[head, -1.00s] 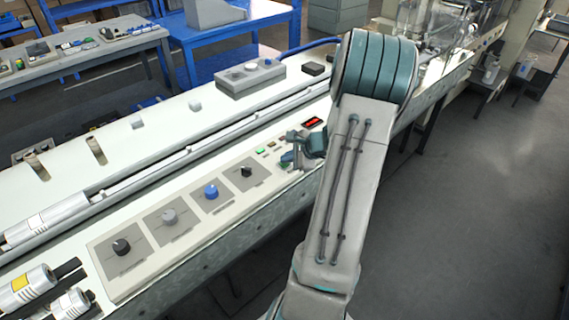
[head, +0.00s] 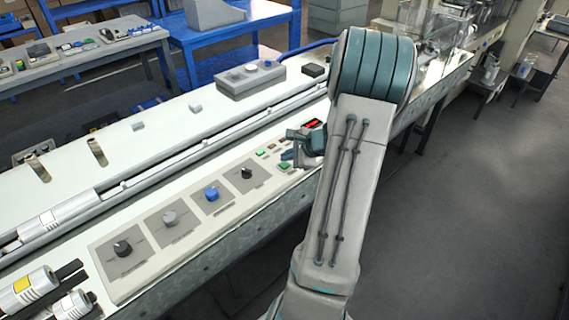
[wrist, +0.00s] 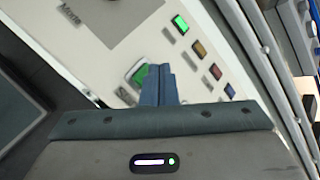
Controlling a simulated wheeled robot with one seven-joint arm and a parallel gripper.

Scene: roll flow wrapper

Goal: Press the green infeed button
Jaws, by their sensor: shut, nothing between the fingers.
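The control panel has a larger green push button (wrist: 140,75) in a pale square surround, which also shows in the head view (head: 284,165). A smaller lit green rectangle (wrist: 180,24) sits in a row with an amber and a red one; it also shows in the head view (head: 261,153). Their labels are unreadable, so I cannot tell which is named infeed. My gripper (wrist: 158,72) is shut and empty. Its blue fingertips overlap the right edge of the larger green button in the wrist view; contact cannot be told. In the head view my gripper (head: 287,155) is just above that button.
A row of knobs, including a blue one (head: 212,194) and a black one (head: 247,172), lies left of the buttons. A red display (head: 313,123) is beyond my gripper. A grey box with knobs (head: 250,77) stands across the conveyor channel.

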